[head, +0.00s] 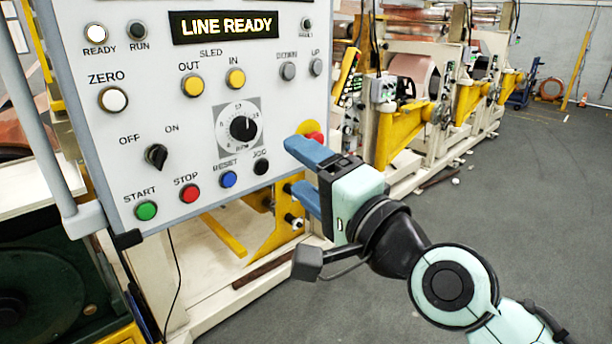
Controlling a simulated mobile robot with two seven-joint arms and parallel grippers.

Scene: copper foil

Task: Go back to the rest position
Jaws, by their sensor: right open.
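My right gripper (292,168) has two blue fingers spread apart with nothing between them. It is in front of the lower right edge of the control panel (130,75). The upper finger hides part of a red knob on a yellow base (314,130). My right arm comes in from the lower right. The panel's display (223,26) reads "LINE READY", and the READY lamp (96,34) is lit white. My left gripper is not in view.
The panel carries several buttons, including green START (146,210) and red STOP (189,194), plus a dial (242,127) and a selector switch (156,156). Yellow and cream machines (400,140) line the back. Grey floor (540,200) is clear on the right.

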